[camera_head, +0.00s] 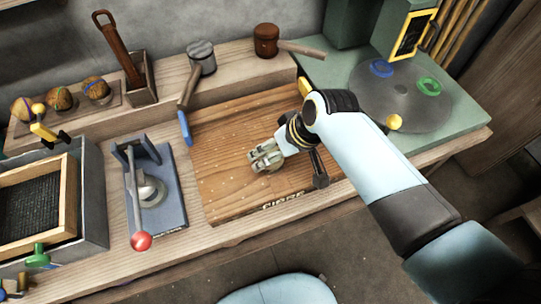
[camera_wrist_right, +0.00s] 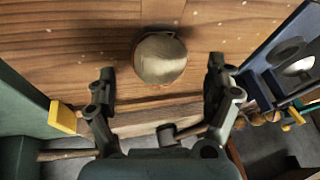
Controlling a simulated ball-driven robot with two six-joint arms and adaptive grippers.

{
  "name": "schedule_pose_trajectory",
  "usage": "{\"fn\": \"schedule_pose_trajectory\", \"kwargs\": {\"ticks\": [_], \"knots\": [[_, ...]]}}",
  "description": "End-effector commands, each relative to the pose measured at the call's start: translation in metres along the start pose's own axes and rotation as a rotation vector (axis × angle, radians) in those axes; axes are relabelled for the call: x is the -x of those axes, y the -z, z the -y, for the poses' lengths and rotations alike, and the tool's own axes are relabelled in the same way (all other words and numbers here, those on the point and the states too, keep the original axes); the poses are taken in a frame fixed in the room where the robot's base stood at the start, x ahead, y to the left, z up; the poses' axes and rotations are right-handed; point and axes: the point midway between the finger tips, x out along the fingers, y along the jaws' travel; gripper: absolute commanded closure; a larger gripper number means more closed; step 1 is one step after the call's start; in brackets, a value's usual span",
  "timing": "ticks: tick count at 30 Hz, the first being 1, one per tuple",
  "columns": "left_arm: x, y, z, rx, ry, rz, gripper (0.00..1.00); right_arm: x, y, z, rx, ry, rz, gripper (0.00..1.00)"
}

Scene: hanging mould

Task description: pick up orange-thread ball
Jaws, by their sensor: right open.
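A rounded pale beige object (camera_wrist_right: 160,58) with a brown edge stands on the wooden board, between and beyond the open fingers of my right gripper (camera_wrist_right: 163,88) in the right wrist view. I see no orange thread on it and cannot tell if it is the orange-thread ball. In the head view my right gripper (camera_head: 264,157) hangs over the board (camera_head: 222,128) and mostly hides what is under it. Several brown balls with coloured bands, one of them here (camera_head: 96,88), lie on a rack at the left; I cannot make out an orange thread. My left gripper is not in view.
A blue press (camera_head: 157,200) with a red-knobbed lever stands left of the board. Mallets (camera_head: 201,55) lie behind it. A green machine with a round plate (camera_head: 400,90) is at right, a framed tray (camera_head: 38,205) at far left.

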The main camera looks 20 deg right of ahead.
Motion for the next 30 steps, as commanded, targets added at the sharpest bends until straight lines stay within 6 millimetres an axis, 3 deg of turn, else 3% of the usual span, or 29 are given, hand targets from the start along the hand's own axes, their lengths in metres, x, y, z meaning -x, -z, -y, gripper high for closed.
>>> {"fn": "schedule_pose_trajectory", "kwargs": {"ticks": [6, 13, 28, 30], "knots": [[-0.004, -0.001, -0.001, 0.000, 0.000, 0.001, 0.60, -0.026, -0.002, 0.000, 0.000, 0.000, 0.001, 0.14], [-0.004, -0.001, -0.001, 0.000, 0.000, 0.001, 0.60, -0.026, -0.001, 0.000, 0.000, 0.000, 0.000, 0.14], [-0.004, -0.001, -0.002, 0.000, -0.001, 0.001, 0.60, -0.026, -0.002, 0.000, 0.000, 0.000, 0.000, 0.78], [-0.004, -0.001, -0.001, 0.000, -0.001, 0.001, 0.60, -0.026, -0.001, 0.000, 0.000, 0.000, 0.000, 0.78]]}}
